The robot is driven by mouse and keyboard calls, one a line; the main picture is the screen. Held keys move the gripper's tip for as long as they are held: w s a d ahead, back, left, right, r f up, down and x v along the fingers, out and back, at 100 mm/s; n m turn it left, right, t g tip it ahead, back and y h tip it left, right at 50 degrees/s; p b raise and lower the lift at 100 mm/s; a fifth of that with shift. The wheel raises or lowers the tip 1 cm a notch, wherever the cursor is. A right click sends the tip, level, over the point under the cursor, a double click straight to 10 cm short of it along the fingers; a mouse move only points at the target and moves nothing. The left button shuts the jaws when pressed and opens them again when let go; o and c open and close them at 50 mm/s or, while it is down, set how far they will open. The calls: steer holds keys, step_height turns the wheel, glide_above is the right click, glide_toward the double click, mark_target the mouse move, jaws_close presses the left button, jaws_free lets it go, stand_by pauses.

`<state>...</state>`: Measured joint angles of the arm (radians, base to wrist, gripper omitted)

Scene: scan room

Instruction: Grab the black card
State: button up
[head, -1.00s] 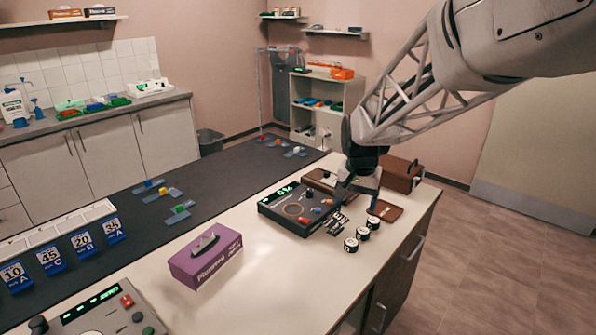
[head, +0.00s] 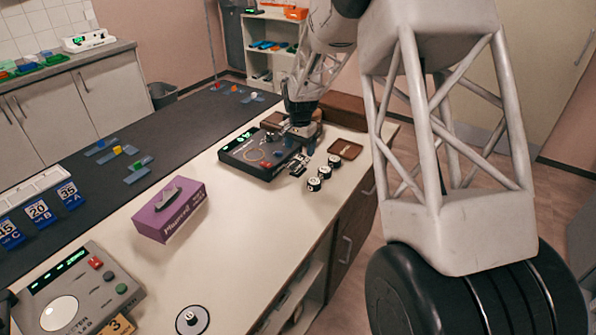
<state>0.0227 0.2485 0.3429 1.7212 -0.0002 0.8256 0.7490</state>
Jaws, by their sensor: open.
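A small flat dark piece with white markings (head: 298,167), which looks like the black card, lies on the white counter at the right front edge of the black device (head: 240,160). My gripper (head: 300,139) is open and points down just behind the card, beside the device's right end. Its fingers are small and dark here, and I cannot tell whether they touch anything. My arm hides part of the counter behind it.
Several round black-and-white pieces (head: 314,184) and a brown tray (head: 346,149) stand right of the card. A brown box (head: 345,111) is behind. A purple tissue box (head: 170,210) stands left on open white counter.

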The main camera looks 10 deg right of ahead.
mark_target(299, 163)
steer(key=shift+w+f, duration=0.4)
steer(key=shift+f, duration=0.05)
steer(key=shift+f, duration=1.3)
steer(key=shift+f, duration=2.6)
steer(key=shift+s, duration=0.1)
steer(key=c, duration=1)
steer(key=shift+o, duration=0.2)
